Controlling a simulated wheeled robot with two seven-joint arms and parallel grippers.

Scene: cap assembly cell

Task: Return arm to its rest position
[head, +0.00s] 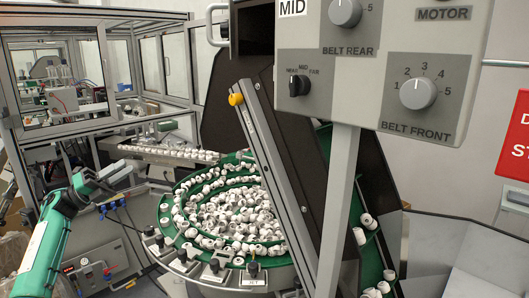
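My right gripper is not in view.
Many white caps (240,212) lie in the bowl, with a few on the green belt (372,245) at right. A control panel (385,60) on a grey post (338,205) stands in front. Framed glass enclosures (60,90) stand behind left.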

